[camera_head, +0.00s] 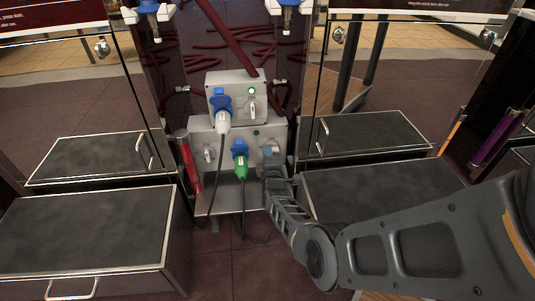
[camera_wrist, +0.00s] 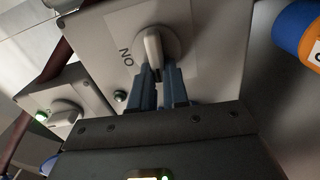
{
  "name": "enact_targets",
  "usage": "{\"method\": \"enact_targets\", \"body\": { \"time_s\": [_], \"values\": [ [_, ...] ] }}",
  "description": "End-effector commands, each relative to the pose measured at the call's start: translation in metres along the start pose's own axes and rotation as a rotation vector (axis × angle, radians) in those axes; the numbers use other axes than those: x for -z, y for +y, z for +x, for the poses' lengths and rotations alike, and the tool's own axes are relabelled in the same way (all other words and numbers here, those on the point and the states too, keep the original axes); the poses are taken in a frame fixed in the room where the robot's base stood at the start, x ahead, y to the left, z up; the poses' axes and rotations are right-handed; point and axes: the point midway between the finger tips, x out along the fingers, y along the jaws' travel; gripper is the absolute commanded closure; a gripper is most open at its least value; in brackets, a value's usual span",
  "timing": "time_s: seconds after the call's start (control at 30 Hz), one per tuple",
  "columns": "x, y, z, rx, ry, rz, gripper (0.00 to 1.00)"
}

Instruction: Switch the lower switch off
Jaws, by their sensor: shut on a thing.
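The lower switch (camera_wrist: 152,48) is a pale knob on a round base in a grey panel. In the head view my gripper (camera_head: 269,153) is at the right side of the lower grey box (camera_head: 228,130) and hides most of this switch. The upper box (camera_head: 236,79) carries another switch (camera_head: 251,107) beside a lit green lamp (camera_head: 251,91).
A white plug (camera_head: 223,122) and a green plug (camera_head: 240,165) sit in blue sockets, with cables hanging. A red cylinder (camera_head: 187,160) stands at the left of the boxes. Dark-topped drawers (camera_head: 365,133) flank the pump closely.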

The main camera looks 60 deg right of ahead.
Motion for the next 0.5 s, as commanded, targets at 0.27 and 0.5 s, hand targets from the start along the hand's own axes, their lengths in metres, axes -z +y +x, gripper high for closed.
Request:
{"method": "enact_targets", "body": {
  "time_s": [0.27, 0.5],
  "values": [
    [0.0006, -0.0023, -0.0004, 0.002, 0.002, -0.064, 1.0],
    [0.0005, -0.0025, -0.0005, 0.002, 0.002, -0.073, 1.0]
  ]
}}
